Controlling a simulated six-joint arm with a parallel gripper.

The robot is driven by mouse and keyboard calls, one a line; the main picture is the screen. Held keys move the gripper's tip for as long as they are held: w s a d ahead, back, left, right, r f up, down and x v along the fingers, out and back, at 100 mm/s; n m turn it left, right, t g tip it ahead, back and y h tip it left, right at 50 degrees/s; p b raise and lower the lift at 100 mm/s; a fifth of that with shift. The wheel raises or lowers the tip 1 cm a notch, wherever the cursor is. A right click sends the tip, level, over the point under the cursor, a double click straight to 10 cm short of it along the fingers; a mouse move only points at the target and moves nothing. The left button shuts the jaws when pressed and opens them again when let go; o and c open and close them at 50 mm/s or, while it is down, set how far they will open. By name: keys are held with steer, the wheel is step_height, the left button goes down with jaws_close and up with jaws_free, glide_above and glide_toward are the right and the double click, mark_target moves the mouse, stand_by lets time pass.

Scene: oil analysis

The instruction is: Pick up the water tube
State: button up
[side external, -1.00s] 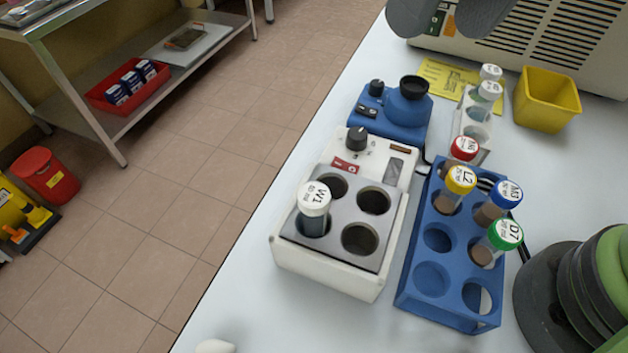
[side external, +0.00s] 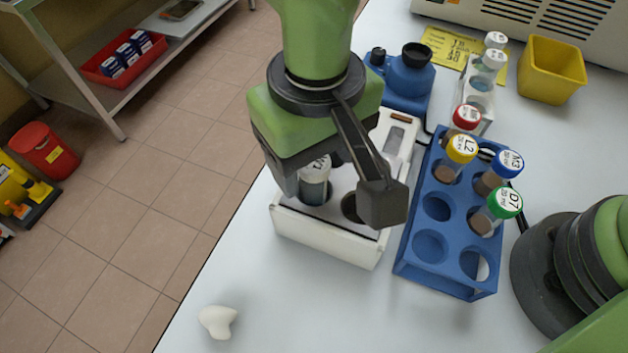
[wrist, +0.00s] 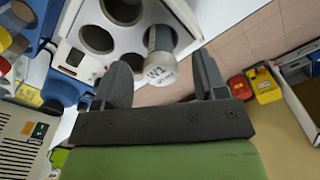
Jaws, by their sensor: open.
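The white-capped tube marked W1 (side external: 314,188), which I take to be the water tube, stands in the front left well of the white block with the grey top (side external: 325,238). In the wrist view the tube (wrist: 160,66) shows cap toward me. My gripper (side external: 338,190) is above the block, one finger on the right of the tube; the other finger is mostly hidden. In the wrist view my gripper (wrist: 160,62) is open, with a finger on each side of the tube and visible gaps. The gripper partly hides the cap and the wells behind.
A blue rack (side external: 412,262) to the right holds red-, yellow-, blue- and green-capped tubes. A blue device (side external: 405,80) and a white rack (side external: 482,100) with white-capped tubes stand behind. A yellow bin (side external: 553,68) is at the back right. A small white object (side external: 218,321) lies front left.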

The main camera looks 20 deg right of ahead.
steer(key=shift+f, duration=1.55)
steer(key=c, duration=1)
steer(key=shift+r, duration=5.05)
